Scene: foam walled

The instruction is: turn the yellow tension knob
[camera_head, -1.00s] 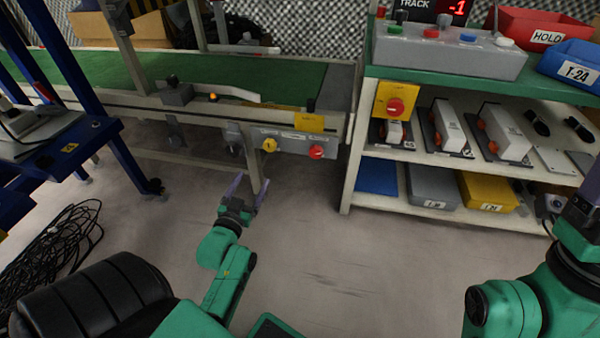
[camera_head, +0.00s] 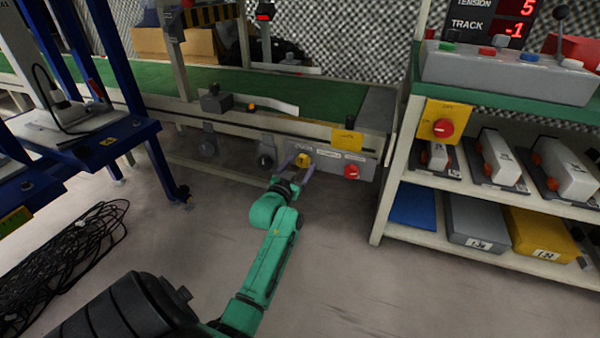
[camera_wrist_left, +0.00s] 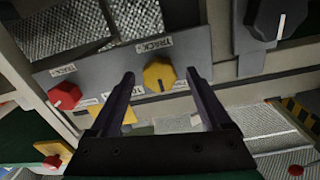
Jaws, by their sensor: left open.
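The yellow knob (camera_head: 303,159) is on the grey control panel (camera_head: 328,163) at the near side of the conveyor. My left gripper (camera_head: 296,169) is open in front of it, its two purple-grey fingers pointing at the panel. In the left wrist view the yellow knob (camera_wrist_left: 159,75) shows between the open fingertips of my left gripper (camera_wrist_left: 159,73), one finger on each side. I cannot tell whether either finger touches it. My right gripper is not in view.
A red knob (camera_head: 351,172) and a dark knob (camera_head: 266,158) flank the yellow one. A display (camera_head: 497,20) reads TENSION 5 and TRACK -1. A shelf (camera_head: 376,225) stands right, a blue frame (camera_head: 160,165) left. Black cable (camera_head: 70,245) lies on open floor.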

